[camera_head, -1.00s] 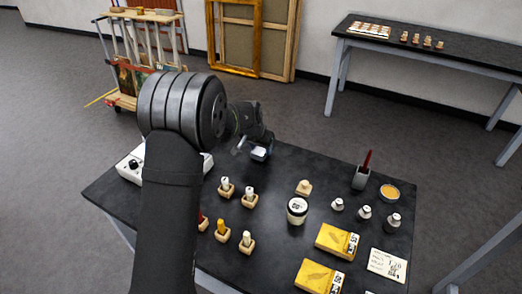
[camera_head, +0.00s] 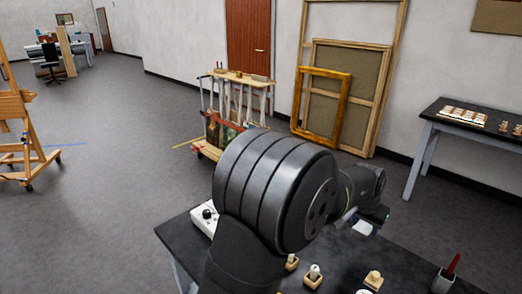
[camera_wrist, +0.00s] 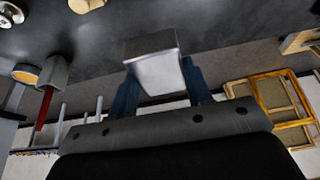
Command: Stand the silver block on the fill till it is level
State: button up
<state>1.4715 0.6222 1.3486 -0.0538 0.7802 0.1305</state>
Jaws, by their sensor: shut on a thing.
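The silver block (camera_wrist: 155,68) is between the two dark blue fingers of my gripper (camera_wrist: 158,88) in the wrist view. Its pale bright face and greyer top show. In the head view the block (camera_head: 362,228) is a small pale shape below my gripper (camera_head: 373,218), near the table's far edge. My arm hides part of this area. I cannot tell from the head view how high the block is above the table. I cannot make out the fill in either current view.
The black table (camera_head: 180,236) holds a white device (camera_head: 204,219), small pegs in wooden holders (camera_head: 313,276), a wooden piece (camera_head: 373,280) and a grey cup with a red handle (camera_head: 443,281). Frames (camera_head: 322,108) lean against the wall beyond.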

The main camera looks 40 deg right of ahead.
jog(key=w+a+n, duration=0.1)
jog(key=w+a, duration=0.7)
jog(key=w, duration=0.6)
jog(key=w+a+n, duration=0.1)
jog(key=w+a, duration=0.7)
jog(key=w, duration=0.6)
jog(key=w+a+n+t, duration=0.1)
jog(key=w+a, duration=0.7)
jog(key=w, duration=0.6)
jog(key=shift+a+r, duration=0.15)
jog(key=w+a+f+n+t, duration=0.1)
jog(key=w+a+f+n, duration=0.1)
jog(key=w+a, duration=0.35)
jog(key=w+a+f+n, duration=0.2)
jog(key=a, duration=0.7)
jog(key=a+f+n+t+y, duration=0.1)
jog(key=a+f+n, duration=0.2)
jog(key=a, duration=0.6)
jog(key=s+a+f+n+y, duration=0.1)
jog(key=a+f+n, duration=0.3)
jog(key=a, duration=0.4)
jog(key=a+f+n+t+y, duration=0.1)
jog(key=a+f+n+y, duration=0.1)
jog(key=a, duration=0.7)
jog(key=shift+s+a+f+n+t, duration=0.25)
jog(key=shift+f+n, duration=0.4)
jog(key=shift+n, duration=0.35)
